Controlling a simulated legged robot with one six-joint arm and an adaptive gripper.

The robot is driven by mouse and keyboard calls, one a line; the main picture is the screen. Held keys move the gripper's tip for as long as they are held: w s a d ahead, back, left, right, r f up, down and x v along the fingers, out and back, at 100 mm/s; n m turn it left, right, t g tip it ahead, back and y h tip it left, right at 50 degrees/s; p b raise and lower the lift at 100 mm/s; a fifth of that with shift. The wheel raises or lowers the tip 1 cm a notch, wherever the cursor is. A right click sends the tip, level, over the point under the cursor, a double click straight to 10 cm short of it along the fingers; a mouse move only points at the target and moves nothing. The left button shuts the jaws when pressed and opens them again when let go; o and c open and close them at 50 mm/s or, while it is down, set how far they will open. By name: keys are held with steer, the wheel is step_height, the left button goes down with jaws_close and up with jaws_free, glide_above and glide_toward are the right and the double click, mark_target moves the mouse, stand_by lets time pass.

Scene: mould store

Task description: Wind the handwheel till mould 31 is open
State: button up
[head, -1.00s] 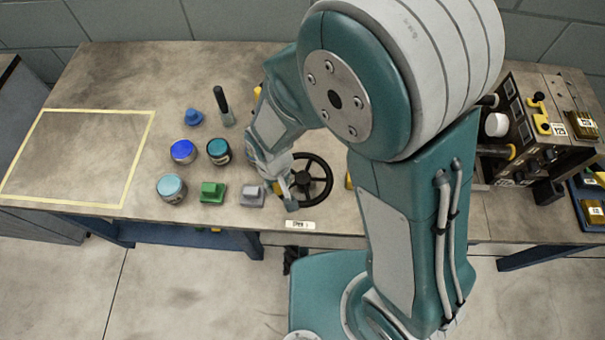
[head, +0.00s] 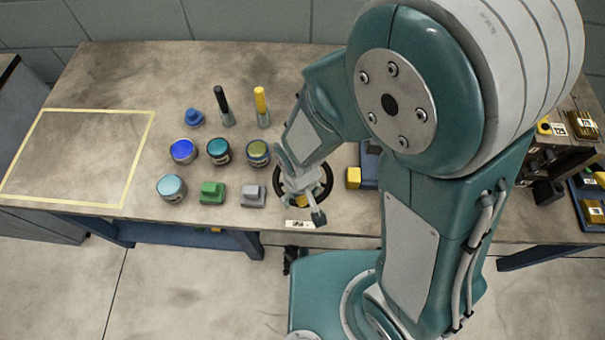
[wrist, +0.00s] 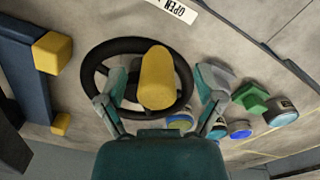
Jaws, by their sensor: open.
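The black handwheel (head: 279,192) lies on the bench, partly covered by my gripper (head: 303,204). In the wrist view the wheel's rim (wrist: 130,44) shows behind a yellow handle (wrist: 157,78). My gripper is open, with one finger on each side of the handle and a visible gap. A bit of yellow also shows below my gripper in the head view. Right of the wheel, a blue body (head: 369,162) with a yellow block (head: 353,178) is mostly hidden by my arm; in the wrist view it is at left (wrist: 22,70). No number 31 is readable.
A white label (head: 300,224) by the front edge reads OPEN in the wrist view (wrist: 172,10). Left of the wheel stand several tins (head: 218,151), a green block (head: 212,193), a grey block (head: 253,195) and two upright handles (head: 261,106). The taped area (head: 75,160) is empty.

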steer(key=shift+r, duration=4.5)
steer(key=d+r+m+t, duration=0.5)
steer(key=d+r, duration=1.1)
steer(key=r, duration=0.2)
steer(key=shift+s+d+m+t, duration=0.3)
steer(key=shift+s+d+t, duration=0.05)
steer(key=shift+s+t, duration=0.1)
